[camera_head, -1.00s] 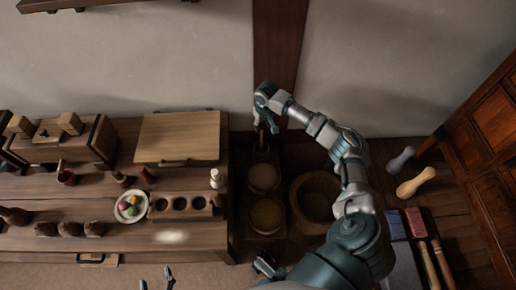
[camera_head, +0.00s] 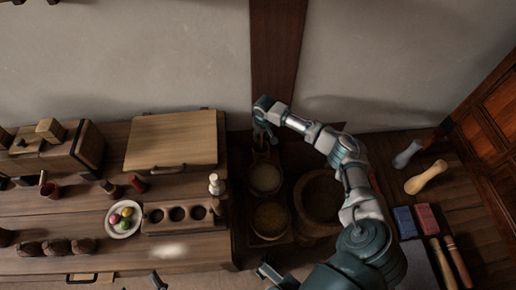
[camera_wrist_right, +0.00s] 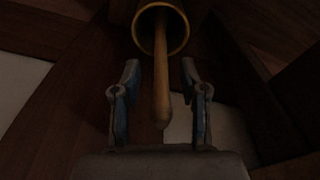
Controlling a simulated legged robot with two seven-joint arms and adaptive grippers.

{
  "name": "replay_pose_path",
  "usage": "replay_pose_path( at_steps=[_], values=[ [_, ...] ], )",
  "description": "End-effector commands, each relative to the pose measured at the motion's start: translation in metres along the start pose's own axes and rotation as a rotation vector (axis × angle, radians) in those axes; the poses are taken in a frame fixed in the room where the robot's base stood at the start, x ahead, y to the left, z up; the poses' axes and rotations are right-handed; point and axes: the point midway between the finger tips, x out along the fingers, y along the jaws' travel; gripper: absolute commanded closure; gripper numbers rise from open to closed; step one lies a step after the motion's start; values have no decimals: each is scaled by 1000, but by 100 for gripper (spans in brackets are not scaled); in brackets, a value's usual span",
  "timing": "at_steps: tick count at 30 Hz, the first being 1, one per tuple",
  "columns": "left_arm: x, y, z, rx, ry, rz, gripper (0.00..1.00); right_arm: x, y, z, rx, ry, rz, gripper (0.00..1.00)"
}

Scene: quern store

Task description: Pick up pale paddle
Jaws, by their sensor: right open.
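A pale wooden handle (camera_wrist_right: 161,80), apparently the pale paddle, stands out of a round, yellow-rimmed container (camera_wrist_right: 178,15) in the right wrist view. Its rounded end points toward my palm. My right gripper (camera_wrist_right: 160,72) is open, with one finger on each side of the handle and gaps visible on both sides. In the head view, my right gripper (camera_head: 263,141) is over the holder at the back of the floor tray, and largely hides the handle. Tips that seem to be my left gripper (camera_head: 158,281) show at the bottom edge; their opening is unclear.
Two round bowls (camera_head: 265,179) stand in front of the holder, with a large wooden tub (camera_head: 319,199) to their right. A wooden bench (camera_head: 60,204) with a board and small items is at left. A pale bulbous wooden piece (camera_head: 426,177) lies at right.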

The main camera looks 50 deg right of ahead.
Motion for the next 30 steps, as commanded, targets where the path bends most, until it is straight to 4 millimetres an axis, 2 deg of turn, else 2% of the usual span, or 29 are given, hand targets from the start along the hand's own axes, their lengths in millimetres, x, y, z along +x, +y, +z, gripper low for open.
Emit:
replay_pose_path(
  at_steps=[1, 3, 12, 17, 18, 30],
  values=[
    [-2, 0, -2, -4, 33, 0, 29, 8, 0, 1, 0, -2, 0, 57],
    [-3, 1, -9, -7, 74, 1, 29, 11, 0, 1, 0, 0, 0, 57],
    [-3, 0, -15, -10, 105, 1, 29, 10, -2, 0, 0, 3, 2, 57],
    [-1, 1, -13, -7, 101, 2, 29, 10, -1, 0, 0, 2, 0, 97],
    [-1, 1, -13, -8, 102, 3, 29, 11, -1, 0, 0, 2, 0, 100],
    [0, 1, -14, -7, 99, 3, 29, 10, 0, 0, 0, 1, 0, 100]
  ],
)
